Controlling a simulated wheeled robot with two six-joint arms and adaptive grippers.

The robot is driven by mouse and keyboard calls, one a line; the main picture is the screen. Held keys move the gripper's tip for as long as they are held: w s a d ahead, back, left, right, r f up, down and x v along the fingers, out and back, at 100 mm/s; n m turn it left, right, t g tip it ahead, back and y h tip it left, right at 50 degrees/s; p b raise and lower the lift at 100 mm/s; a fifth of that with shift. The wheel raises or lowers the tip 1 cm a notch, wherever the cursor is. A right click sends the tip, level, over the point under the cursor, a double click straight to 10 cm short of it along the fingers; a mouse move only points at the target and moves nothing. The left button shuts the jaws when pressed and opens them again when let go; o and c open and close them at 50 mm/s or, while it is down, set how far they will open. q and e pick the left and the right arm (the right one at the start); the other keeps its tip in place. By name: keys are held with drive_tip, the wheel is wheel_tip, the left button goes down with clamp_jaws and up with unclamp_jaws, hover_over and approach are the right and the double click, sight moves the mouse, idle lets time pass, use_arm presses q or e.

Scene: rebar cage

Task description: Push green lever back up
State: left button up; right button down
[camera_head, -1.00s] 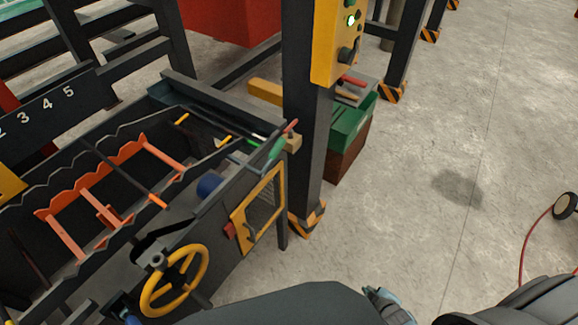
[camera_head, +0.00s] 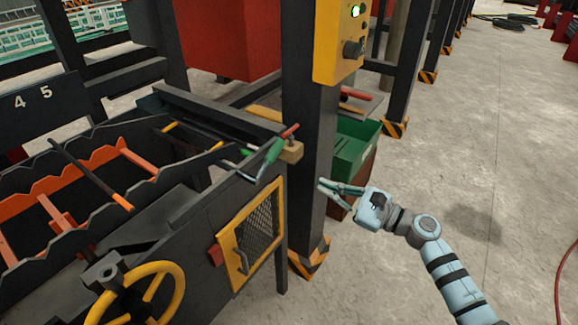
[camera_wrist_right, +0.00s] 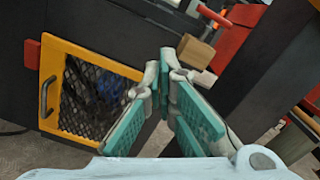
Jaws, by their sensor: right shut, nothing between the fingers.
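The green lever (camera_head: 268,158) slants at the near right corner of the dark machine, beside a wooden block (camera_head: 291,152). A red-tipped rod (camera_head: 289,131) rises just behind it. My right gripper (camera_head: 322,186) is in front of the dark post, to the right of the lever and a little lower, apart from it. In the right wrist view its fingertips (camera_wrist_right: 166,56) meet and hold nothing. The wooden block (camera_wrist_right: 195,51) shows beyond them there; I cannot clearly make out the green lever in that view. My left gripper is not in view.
A yellow-framed mesh door (camera_head: 256,232) and a yellow handwheel (camera_head: 143,297) are on the machine's side. The dark post (camera_head: 308,150) carries a yellow control box (camera_head: 341,45). A green bin (camera_head: 352,146) stands behind the post.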

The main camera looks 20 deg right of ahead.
drive_tip(key=w+a+r+p, duration=0.2)
drive_tip(key=w+a+r, duration=0.2)
drive_tip(key=w+a, duration=0.2)
drive_tip(key=shift+w+a+p, duration=0.2)
drive_tip(key=shift+a+p, duration=0.2)
drive_tip(key=shift+a, duration=0.5)
